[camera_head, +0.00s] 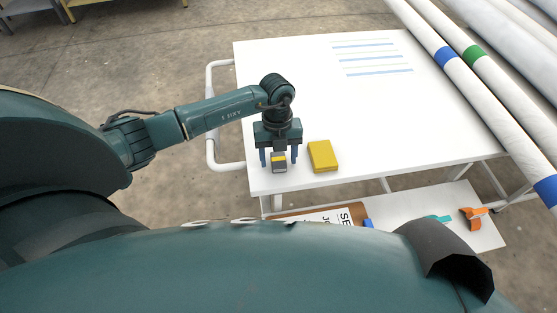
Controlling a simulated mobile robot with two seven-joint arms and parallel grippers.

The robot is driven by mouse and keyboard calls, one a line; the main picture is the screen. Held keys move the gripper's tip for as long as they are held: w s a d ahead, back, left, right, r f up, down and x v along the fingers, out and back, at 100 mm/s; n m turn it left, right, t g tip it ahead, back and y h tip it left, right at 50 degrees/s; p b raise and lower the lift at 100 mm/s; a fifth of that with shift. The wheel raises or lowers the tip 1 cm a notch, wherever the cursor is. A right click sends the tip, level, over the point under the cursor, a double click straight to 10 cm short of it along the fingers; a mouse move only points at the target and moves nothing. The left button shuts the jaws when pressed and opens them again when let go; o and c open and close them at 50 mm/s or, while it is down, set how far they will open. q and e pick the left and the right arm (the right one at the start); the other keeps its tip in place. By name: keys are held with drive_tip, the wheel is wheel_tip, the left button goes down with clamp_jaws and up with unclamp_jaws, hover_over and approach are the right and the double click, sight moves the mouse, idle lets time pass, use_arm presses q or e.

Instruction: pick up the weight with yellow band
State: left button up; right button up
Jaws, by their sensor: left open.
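The weight with the yellow band (279,165) is a small dark grey block near the front left edge of the white table top. My left gripper (279,159) points down over it, with one blue finger on each side of the block. The gripper is open, and I cannot tell whether either finger touches the block. My right gripper is not in view.
A yellow box (323,156) lies just right of the weight on the white table (400,125). Long white rolls (480,85) with coloured bands run along the right. A lower shelf (470,229) holds a clipboard (290,215) and an orange item (474,217). The table's middle is clear.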

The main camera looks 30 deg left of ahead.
use_arm(q)
drive_tip(key=shift+c, duration=0.6)
clamp_jaws()
drive_tip(key=shift+r, duration=0.1)
